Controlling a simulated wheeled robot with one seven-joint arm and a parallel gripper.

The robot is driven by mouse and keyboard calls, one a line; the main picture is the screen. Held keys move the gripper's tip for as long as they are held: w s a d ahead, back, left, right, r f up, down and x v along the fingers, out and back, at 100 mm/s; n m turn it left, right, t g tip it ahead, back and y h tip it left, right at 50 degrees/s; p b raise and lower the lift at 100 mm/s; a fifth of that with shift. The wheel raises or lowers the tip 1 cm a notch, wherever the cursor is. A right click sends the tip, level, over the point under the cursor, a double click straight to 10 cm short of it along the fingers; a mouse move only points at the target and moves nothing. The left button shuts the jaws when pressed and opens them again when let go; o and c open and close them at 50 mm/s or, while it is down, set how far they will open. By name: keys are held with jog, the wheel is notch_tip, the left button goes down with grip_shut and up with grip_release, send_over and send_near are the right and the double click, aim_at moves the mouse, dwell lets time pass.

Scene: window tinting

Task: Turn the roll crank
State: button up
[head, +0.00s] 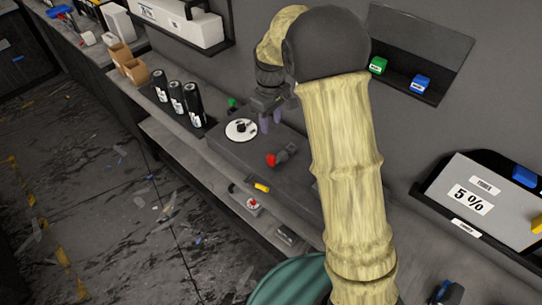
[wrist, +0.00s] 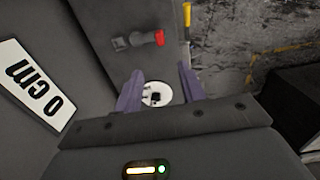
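A white disc with a black knob (head: 241,129), which looks like the roll crank, sits on the grey machine top. It also shows in the wrist view (wrist: 157,94), between and beyond my fingers. My gripper (head: 270,121) is over the machine just right of the disc in the head view. Its two purple fingers (wrist: 160,70) are spread apart with nothing seen between them, so it is open. A red-ended handle (head: 279,157) stands on the machine nearer the front; it also shows in the wrist view (wrist: 150,39). I cannot tell the gripper's exact height above the disc.
Several black rolls (head: 177,97) stand left of the machine. A yellow handle (head: 261,187) and a red-topped part (head: 251,204) are on the lower front ledge. A "0 cm" label (wrist: 37,88) is at left in the wrist view. A wall shelf (head: 410,85) holds green and blue boxes.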

aim_at(271, 155)
jog(key=shift+f, duration=0.1)
notch_tip(271, 155, down, 17)
jog(key=p, duration=0.4)
jog(key=shift+d+f+p, duration=0.1)
jog(key=shift+p, duration=0.2)
grip_shut()
